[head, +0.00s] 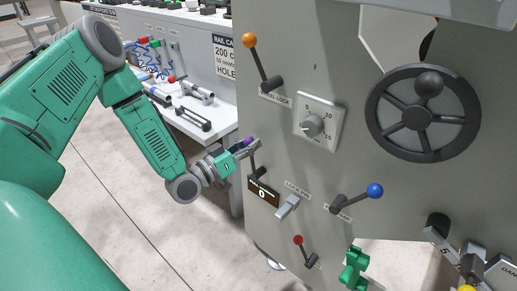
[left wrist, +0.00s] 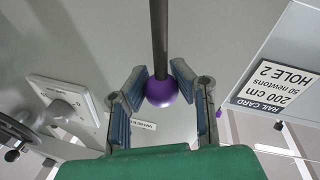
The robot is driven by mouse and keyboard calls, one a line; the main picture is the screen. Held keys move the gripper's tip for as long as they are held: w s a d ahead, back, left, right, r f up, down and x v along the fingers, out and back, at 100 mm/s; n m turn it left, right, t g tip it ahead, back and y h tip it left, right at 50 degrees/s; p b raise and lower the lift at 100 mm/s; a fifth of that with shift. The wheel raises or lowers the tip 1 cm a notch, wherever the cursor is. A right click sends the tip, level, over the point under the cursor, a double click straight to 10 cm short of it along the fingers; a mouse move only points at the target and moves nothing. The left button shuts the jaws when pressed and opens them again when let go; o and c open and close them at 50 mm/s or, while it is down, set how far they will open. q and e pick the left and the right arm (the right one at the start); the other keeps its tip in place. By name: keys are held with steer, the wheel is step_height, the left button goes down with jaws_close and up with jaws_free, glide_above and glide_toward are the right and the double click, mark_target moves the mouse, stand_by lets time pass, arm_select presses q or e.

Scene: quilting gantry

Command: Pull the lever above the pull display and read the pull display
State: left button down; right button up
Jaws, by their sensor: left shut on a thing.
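The lever has a purple ball knob (left wrist: 160,92) on a dark shaft (left wrist: 159,40). It also shows in the head view (head: 248,141), with its shaft running down to a pivot on the grey panel. My left gripper (head: 242,149) is shut on the purple knob; in the left wrist view its two blue-padded fingers (left wrist: 158,97) are on either side of the ball. Just below the lever's pivot is a small dark display (head: 262,192) that appears to read 0. Its label cannot be read. My right gripper is not in view.
The grey panel also carries an orange-knobbed lever (head: 250,41), a dial (head: 313,124), a handwheel (head: 421,113), a grey switch (head: 288,207), a blue-knobbed lever (head: 375,190) and a red-knobbed lever (head: 298,240). A white bench (head: 205,124) with tools stands behind at left.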

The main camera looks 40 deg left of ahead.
mark_target(253, 133)
arm_select(q)
steer(key=shift+w+a+n+t+b, duration=0.15)
steer(key=shift+a+n+t, duration=0.05)
steer(key=shift+a+n, duration=0.6)
steer(key=shift+w+a+n+t+b, duration=0.1)
steer(key=shift+a+n+t+b, duration=0.1)
steer(key=shift+a+n, duration=0.55)
steer(key=c, duration=1.2)
jaws_free()
steer(key=shift+s+f, duration=0.1)
steer(key=shift+s, duration=0.05)
steer(key=shift+f+y, duration=0.1)
steer(key=shift+y, duration=0.2)
steer(key=shift+s+f, duration=0.1)
steer(key=shift+s, duration=0.2)
steer(key=v, duration=1.1)
steer(key=shift+s+a, duration=0.1)
steer(key=shift+s, duration=0.05)
